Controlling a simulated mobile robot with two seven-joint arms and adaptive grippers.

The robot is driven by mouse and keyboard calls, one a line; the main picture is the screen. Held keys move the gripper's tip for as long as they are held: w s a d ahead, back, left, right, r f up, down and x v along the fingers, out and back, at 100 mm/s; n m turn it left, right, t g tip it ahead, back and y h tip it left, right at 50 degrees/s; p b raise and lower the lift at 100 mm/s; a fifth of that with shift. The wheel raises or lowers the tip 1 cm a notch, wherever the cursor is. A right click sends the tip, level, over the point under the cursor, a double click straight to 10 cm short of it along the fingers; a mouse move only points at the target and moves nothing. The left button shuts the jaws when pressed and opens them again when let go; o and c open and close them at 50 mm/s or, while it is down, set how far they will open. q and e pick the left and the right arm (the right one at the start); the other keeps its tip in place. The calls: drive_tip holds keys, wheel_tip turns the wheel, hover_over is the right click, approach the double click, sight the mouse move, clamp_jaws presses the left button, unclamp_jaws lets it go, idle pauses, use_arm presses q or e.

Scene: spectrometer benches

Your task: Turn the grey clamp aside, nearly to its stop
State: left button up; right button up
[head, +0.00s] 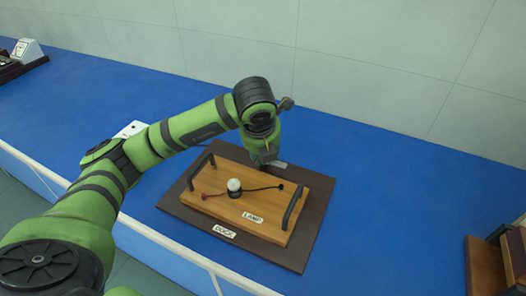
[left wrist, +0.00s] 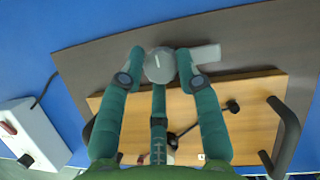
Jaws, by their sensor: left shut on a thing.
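The grey clamp has a round knob (left wrist: 159,66) and a flat bar (left wrist: 206,56) that points right in the left wrist view. The bar also shows in the head view (head: 279,164), roughly along the far edge of the wooden lamp board (head: 215,186). It appears to lie over the dark dock (head: 312,222), off the board. My left gripper (left wrist: 160,68) is shut on the knob, with fingers on both sides; in the head view it (head: 266,158) hides most of the knob. My right gripper is out of view.
The lamp board bears a white bulb (head: 234,185) and two dark handles, the right one (head: 293,208) clear of my arm. A white box (left wrist: 32,135) with a cable stands left of the dock. Wooden items (head: 490,262) sit at the right edge. Blue bench is free behind.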

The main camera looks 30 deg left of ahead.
use_arm(q)
drive_tip(key=shift+w+r, duration=0.25)
drive_tip(key=shift+r, duration=0.05)
drive_tip(key=o, duration=1.1)
drive_tip(key=shift+w+d+f, duration=0.1)
drive_tip(key=shift+d+f, duration=0.05)
drive_tip(key=shift+s+r, duration=0.2)
drive_tip(key=shift+r, duration=0.05)
drive_tip(key=v, duration=1.1)
drive_tip(key=shift+s+d+r, duration=0.1)
drive_tip(key=shift+r, duration=0.05)
